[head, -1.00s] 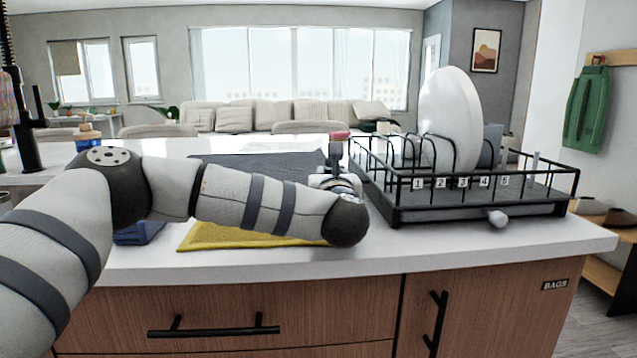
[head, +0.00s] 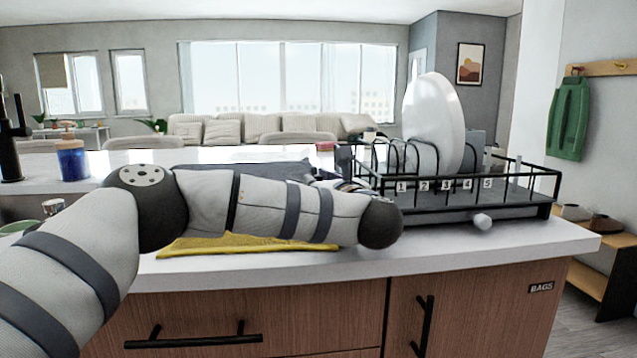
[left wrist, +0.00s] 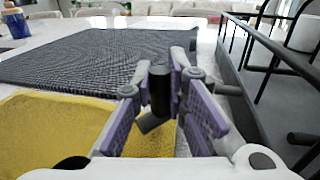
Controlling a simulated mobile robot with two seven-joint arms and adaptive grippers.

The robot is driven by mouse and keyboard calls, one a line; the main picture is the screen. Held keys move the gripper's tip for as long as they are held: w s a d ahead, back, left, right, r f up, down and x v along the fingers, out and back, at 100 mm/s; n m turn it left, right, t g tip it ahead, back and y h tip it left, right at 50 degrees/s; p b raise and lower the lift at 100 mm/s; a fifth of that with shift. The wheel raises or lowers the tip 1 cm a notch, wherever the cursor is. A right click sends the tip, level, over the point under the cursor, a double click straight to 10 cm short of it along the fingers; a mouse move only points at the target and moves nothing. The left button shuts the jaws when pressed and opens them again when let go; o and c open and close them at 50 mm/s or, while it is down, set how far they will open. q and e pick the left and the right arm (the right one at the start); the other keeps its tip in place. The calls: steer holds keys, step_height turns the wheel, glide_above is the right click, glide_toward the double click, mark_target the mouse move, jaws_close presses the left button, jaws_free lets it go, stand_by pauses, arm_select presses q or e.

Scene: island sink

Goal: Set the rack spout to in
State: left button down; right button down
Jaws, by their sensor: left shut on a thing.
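The black wire dish rack (head: 400,213) stands on the right of the white counter, its tray under the wire rim. A rounded pale grey piece (head: 483,221), possibly the spout, sticks out from the tray's front. My left gripper (head: 345,165) is beside the rack's left end, partly hidden behind my forearm. In the left wrist view its purple-padded fingers (left wrist: 162,100) are closed around a dark upright cylindrical piece (left wrist: 160,88). I cannot tell whether this piece belongs to the rack. The rack side (left wrist: 240,75) runs along the right there. My right gripper is not in view.
A white plate (head: 433,115) stands in the rack. A yellow cloth (head: 215,245) lies under my arm, with a dark textured mat (left wrist: 100,58) behind it. A blue bottle (head: 73,160) stands at the left. The counter front between cloth and rack is clear.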

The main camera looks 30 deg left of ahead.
arm_select(q)
steer(key=c, duration=1.6)
jaws_free()
steer(key=shift+o, duration=0.2)
steer(key=v, duration=1.1)
steer(key=shift+d+r, duration=0.1)
steer(key=shift+d, duration=0.15)
steer(key=shift+s+d, duration=0.15)
steer(key=shift+s, duration=0.15)
